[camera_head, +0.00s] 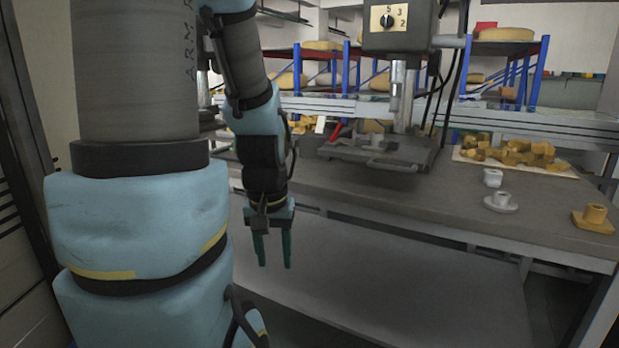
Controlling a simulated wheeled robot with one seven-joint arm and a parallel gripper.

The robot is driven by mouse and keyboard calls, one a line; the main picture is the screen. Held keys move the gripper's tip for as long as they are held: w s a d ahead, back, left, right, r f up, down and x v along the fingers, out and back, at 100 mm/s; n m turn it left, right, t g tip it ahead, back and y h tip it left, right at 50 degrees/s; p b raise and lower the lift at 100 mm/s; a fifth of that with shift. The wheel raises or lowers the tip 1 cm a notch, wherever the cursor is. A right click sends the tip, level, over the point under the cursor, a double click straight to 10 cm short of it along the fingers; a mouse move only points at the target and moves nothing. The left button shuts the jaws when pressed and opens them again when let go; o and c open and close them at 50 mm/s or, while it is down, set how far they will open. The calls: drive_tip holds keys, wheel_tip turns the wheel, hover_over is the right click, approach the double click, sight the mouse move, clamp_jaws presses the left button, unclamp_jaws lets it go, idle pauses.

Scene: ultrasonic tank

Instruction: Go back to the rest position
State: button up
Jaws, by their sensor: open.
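My gripper (273,262) hangs straight down from my blue and grey arm, left of the picture's middle. Its two green fingers are apart, with nothing between them. It is in front of the workbench (400,203), over the lighter lower surface (380,275), and touches nothing that I can see. My large arm links fill the left of the view and hide what is behind them.
A machine with a dial (393,19) stands over a metal plate (380,153) on the bench. A grey flanged part (501,204), a small light part (492,178) and a yellow flanged part (594,218) stand at right. Several yellow parts (520,152) lie behind.

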wheel_tip(320, 180, up, 14)
drive_tip(key=p, duration=1.1)
drive_tip(key=shift+f, duration=0.25)
idle(0.8)
